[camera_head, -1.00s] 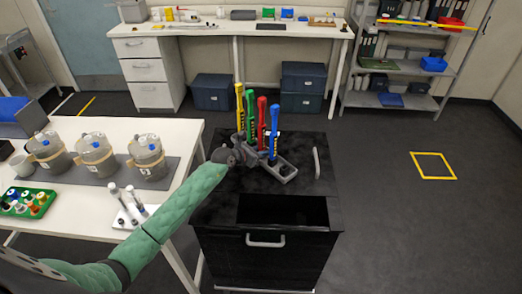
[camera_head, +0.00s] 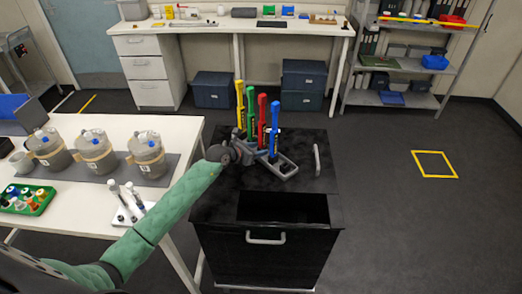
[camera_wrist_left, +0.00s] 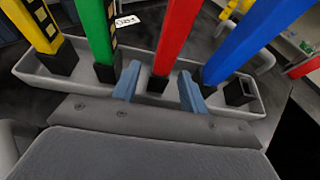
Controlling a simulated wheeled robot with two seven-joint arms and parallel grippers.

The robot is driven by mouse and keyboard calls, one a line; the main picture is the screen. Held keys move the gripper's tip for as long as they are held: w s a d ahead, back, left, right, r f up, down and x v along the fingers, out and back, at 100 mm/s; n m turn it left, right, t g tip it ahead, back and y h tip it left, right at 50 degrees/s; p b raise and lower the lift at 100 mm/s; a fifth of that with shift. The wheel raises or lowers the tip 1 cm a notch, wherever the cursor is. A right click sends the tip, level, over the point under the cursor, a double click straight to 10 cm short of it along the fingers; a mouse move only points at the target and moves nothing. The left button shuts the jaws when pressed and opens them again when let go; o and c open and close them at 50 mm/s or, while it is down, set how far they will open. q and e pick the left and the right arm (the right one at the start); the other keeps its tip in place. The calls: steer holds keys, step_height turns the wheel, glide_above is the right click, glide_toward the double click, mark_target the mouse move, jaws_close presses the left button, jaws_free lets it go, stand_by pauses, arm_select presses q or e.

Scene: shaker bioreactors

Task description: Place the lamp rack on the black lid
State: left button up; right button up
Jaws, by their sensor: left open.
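The lamp rack (camera_head: 286,168) is a grey tray with yellow (camera_head: 240,104), green (camera_head: 251,112), red (camera_head: 262,120) and blue (camera_head: 274,128) lamps standing upright in it. It appears to rest on the black lid (camera_head: 222,203), the top of a black cabinet. My left gripper (camera_head: 240,150) is at the rack's left side. In the left wrist view its two blue-grey fingers (camera_wrist_left: 160,88) are apart, at the near wall of the rack (camera_wrist_left: 225,103), on either side of the red lamp's base. Contact with the wall is unclear. My right gripper is not in view.
The cabinet has an open recess (camera_head: 283,208) in front of the rack and a handle (camera_head: 316,158) at right. A white table (camera_head: 85,213) at left holds several grey vessels, a green tray (camera_head: 27,200) and a small white stand (camera_head: 131,212). Floor at right is clear.

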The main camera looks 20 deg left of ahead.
arm_select(q)
steer(key=b+v, duration=0.2)
steer(key=v, duration=0.6)
steer(key=shift+s+a+b, duration=0.1)
steer(key=shift+s+b, duration=0.15)
steer(key=shift+b, duration=0.05)
steer(key=shift+s+a+r, duration=0.25)
steer(key=shift+s+r, duration=0.05)
steer(key=shift+s, duration=0.1)
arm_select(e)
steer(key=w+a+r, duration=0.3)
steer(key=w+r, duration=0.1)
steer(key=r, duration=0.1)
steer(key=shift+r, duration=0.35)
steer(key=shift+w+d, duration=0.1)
